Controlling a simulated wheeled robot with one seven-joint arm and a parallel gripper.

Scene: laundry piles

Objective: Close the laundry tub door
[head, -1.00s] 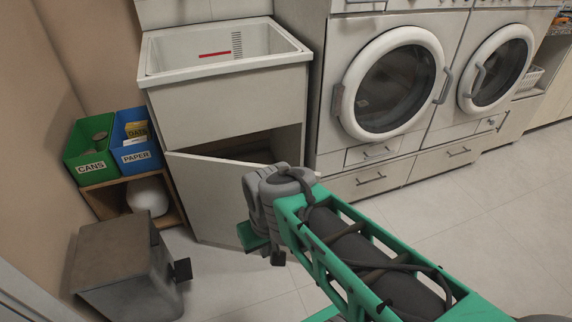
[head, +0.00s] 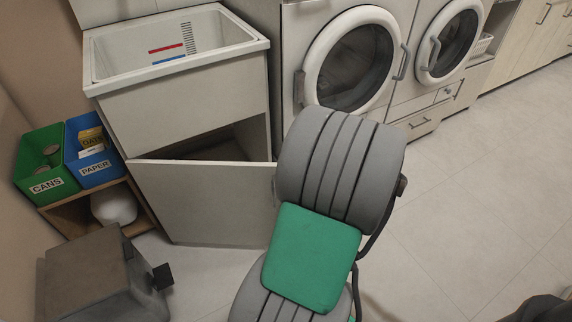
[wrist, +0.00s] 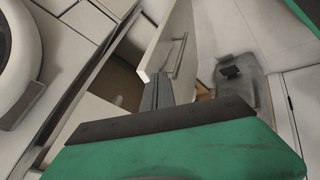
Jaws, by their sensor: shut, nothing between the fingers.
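The laundry tub door (head: 205,203) is a pale panel hinged under the white tub (head: 180,60). It stands open, swung out from the tub cabinet (head: 185,105), with a dark gap showing above it. In the wrist view the door (wrist: 182,62) shows edge-on with a bar handle on its face. My gripper (wrist: 157,90) is shut and empty, its fingertips overlapping the lower end of the door in the picture. I cannot tell whether they touch. In the head view my grey and green arm hides the gripper and the door's right end.
Two front-loading machines (head: 352,60) stand right of the tub. A green cans bin (head: 40,165) and a blue paper bin (head: 90,160) sit on a wooden shelf at left. A grey pedal bin (head: 90,275) stands before them.

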